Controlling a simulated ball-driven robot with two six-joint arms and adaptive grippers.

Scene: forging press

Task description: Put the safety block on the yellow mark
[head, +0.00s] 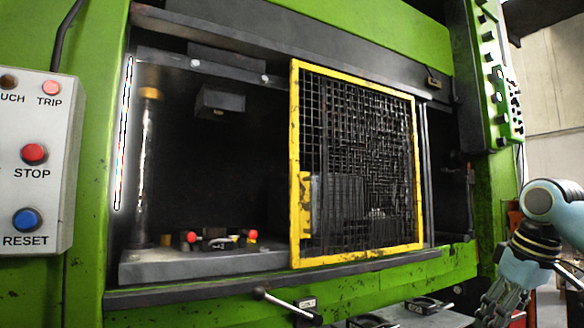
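I cannot make out a safety block or a yellow mark for certain in the head view. My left gripper is not in view.
A yellow-framed mesh guard (418,165) covers the right half of the press opening. A lever (285,304) sticks out at the front. A button panel (35,160) is at the left.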

